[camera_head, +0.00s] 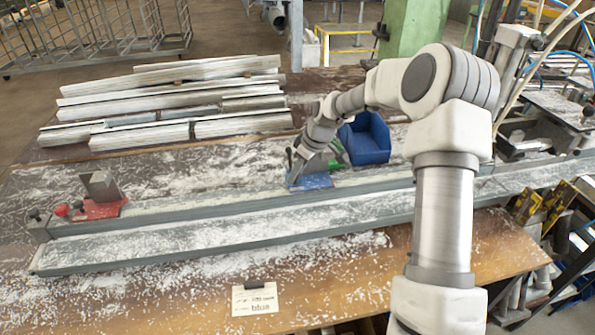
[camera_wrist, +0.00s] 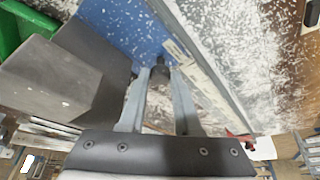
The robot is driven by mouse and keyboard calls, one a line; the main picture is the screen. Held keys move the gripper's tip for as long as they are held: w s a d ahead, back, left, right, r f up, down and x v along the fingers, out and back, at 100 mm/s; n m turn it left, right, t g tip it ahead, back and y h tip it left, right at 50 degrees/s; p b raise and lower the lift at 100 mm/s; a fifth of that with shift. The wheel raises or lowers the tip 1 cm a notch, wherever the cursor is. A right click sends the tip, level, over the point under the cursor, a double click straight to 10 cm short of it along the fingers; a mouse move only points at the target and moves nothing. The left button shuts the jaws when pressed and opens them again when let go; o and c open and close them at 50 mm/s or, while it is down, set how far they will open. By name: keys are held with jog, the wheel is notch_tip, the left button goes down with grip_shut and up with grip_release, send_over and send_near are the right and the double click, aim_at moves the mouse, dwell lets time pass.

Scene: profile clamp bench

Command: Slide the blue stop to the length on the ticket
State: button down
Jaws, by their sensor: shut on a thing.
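The blue stop (camera_head: 316,182) sits on the long grey rail (camera_head: 232,208), near the middle of its length. In the wrist view its blue base (camera_wrist: 112,28) is dusted with white chips, and a grey block (camera_wrist: 45,85) stands at left. My gripper (camera_wrist: 163,76) is shut on a dark knob of the blue stop, one finger on each side. In the head view my gripper (camera_head: 294,160) is at the stop, its fingertips small and partly hidden. The ticket (camera_head: 255,299) lies on the bench front; "blue" reads on it, but the length is too small to read.
A red stop (camera_head: 98,208) with a grey block sits at the rail's left end. White profiles (camera_head: 170,85) lie stacked behind. The rail between both stops holds only chips.

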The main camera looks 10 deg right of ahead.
dwell(0.5)
send_over(326, 177)
jog(key=s+d, duration=0.1)
jog(key=d, duration=0.1)
jog(key=shift+s+a, duration=0.1)
jog(key=shift+a, duration=0.1)
jog(key=c, duration=0.9)
grip_release()
jog(key=shift+a, duration=0.1)
jog(key=shift+r, duration=0.15)
jog(key=v, duration=1.7)
jog(key=shift+s+r+b, duration=0.1)
jog(key=shift+r+b, duration=0.05)
jog(key=shift+b, duration=0.15)
